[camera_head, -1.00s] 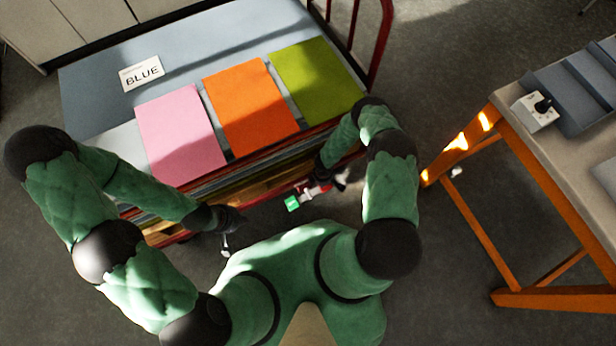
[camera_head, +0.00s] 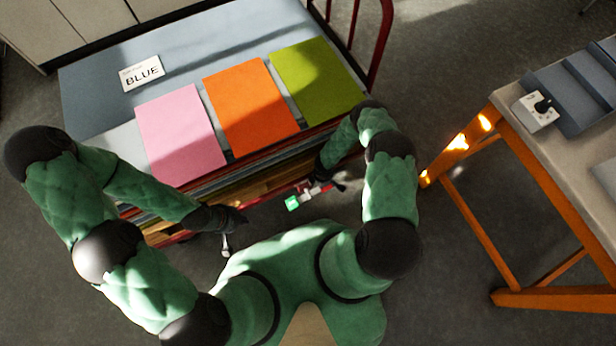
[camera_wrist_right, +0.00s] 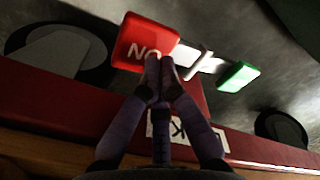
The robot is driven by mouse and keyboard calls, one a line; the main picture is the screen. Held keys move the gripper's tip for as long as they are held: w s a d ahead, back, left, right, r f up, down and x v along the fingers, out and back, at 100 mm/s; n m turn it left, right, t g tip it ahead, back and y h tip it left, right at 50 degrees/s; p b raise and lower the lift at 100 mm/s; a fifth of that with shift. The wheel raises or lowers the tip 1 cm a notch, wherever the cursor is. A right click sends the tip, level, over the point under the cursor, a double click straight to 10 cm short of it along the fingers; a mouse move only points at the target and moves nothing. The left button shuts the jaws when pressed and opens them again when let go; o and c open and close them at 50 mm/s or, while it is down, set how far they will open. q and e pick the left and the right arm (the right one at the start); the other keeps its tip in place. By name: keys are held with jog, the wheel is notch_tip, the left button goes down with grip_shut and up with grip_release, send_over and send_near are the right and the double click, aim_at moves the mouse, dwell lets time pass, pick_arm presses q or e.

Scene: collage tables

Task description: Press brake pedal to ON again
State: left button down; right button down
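The brake pedal shows in the right wrist view as a red pad (camera_wrist_right: 145,42) with white letters that read ON upside down. A green pad (camera_wrist_right: 239,76) sits to its right, past a pale bar. In the head view the green pad (camera_head: 292,203) and a little of the red pad (camera_head: 304,187) show below the cart's near edge. My right gripper (camera_wrist_right: 160,66) has its fingers together, with the tips at the red pad's lower edge, seemingly touching it. My left gripper (camera_head: 232,218) hangs by the cart's near left side; its fingers are too dark to read.
The cart (camera_head: 95,87) carries pink (camera_head: 180,134), orange (camera_head: 250,107) and green (camera_head: 318,82) sheets and a card reading BLUE (camera_head: 142,73). A red frame bar (camera_wrist_right: 60,115) with a partly hidden label lies behind my right fingers. An orange-legged table (camera_head: 555,180) stands right.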

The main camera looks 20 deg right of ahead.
jog(key=shift+f, duration=1.4)
dwell(0.7)
jog(key=shift+r+p, duration=2.95)
jog(key=shift+r, duration=0.6)
jog(key=shift+s, duration=0.1)
